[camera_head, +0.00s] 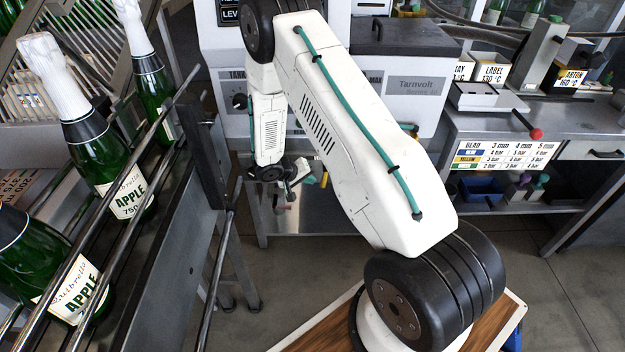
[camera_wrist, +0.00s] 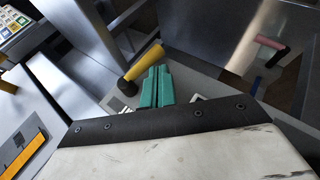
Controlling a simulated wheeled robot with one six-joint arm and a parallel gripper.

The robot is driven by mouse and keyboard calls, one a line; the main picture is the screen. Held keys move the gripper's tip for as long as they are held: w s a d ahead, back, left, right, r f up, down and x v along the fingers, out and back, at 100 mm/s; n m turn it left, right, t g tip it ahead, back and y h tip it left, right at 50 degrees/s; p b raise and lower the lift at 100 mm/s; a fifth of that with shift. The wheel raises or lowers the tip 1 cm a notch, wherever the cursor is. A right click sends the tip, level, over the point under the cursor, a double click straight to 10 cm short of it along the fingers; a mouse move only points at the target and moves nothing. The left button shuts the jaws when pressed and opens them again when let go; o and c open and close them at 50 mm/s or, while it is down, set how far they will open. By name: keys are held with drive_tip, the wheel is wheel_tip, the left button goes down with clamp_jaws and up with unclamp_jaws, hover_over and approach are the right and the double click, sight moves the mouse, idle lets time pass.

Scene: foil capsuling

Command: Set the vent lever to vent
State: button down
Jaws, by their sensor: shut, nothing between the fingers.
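My gripper (camera_wrist: 156,72) shows in the wrist view as two teal fingers pressed together, with nothing between them. A lever with a yellow handle (camera_wrist: 146,62) and a black end lies just left of and beyond the fingertips, slanting up to the right. It may be the vent lever, but no label on it can be read. I cannot tell whether the fingers touch it. The fingertips are not clear there.
A pink-handled part (camera_wrist: 270,42) stands at upper right in the wrist view, by shiny metal. In the head view, green bottles (camera_head: 115,165) lie in a rail rack on the left. A bench (camera_head: 585,118) stands on the right.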

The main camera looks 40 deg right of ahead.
sight(324, 176)
drive_tip(key=a+r+t+y, duration=0.2)
drive_tip(key=a+r, duration=0.4)
drive_tip(key=r, duration=0.2)
drive_tip(key=d+f+m, duration=0.1)
drive_tip(key=d+f, duration=0.7)
drive_tip(key=f, duration=0.1)
drive_tip(key=shift+s+d+f, duration=0.15)
drive_tip(key=shift+f, duration=0.05)
drive_tip(key=shift+s+d+f+g, duration=0.15)
drive_tip(key=shift+s+d+g, duration=0.15)
drive_tip(key=shift+d, duration=0.2)
drive_tip(key=shift+h, duration=0.3)
